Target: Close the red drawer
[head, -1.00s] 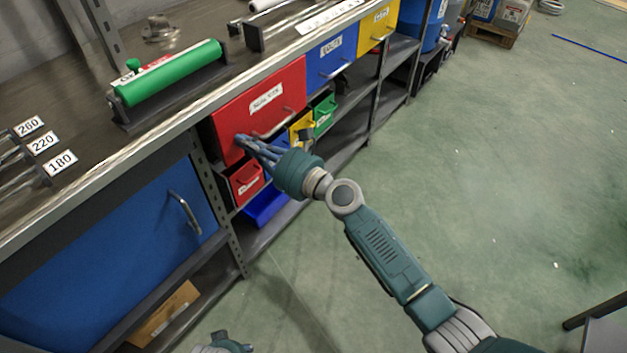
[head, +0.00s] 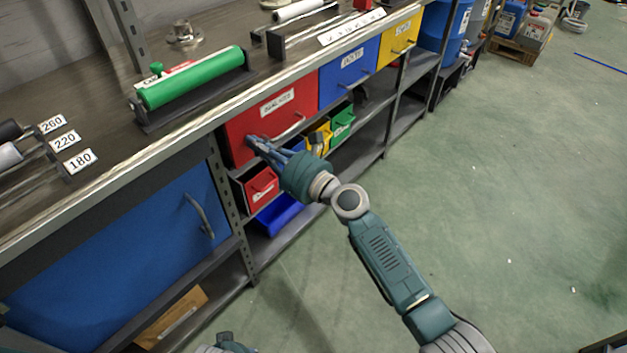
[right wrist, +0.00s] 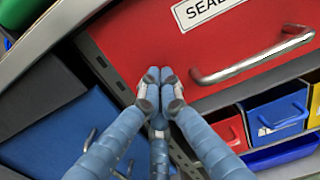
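The red drawer (head: 262,122) is under the bench top, with a white label and a metal bar handle (head: 290,129). Its front looks about level with the blue drawer beside it; I cannot tell whether a small gap is left. My right gripper (head: 252,143) is at the left lower part of the red front. In the right wrist view, its blue fingers are together (right wrist: 160,77) with nothing between them, and the tips are at or very near the red front (right wrist: 150,40), left of the handle. My left gripper (head: 228,344) shows only partly at the bottom edge.
Blue (head: 345,70) and yellow (head: 398,41) drawers stand to the right. Small bins, including a red one (head: 262,188), sit below. A blue cabinet door (head: 120,255) is at left. A green roller (head: 195,76) lies on the bench.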

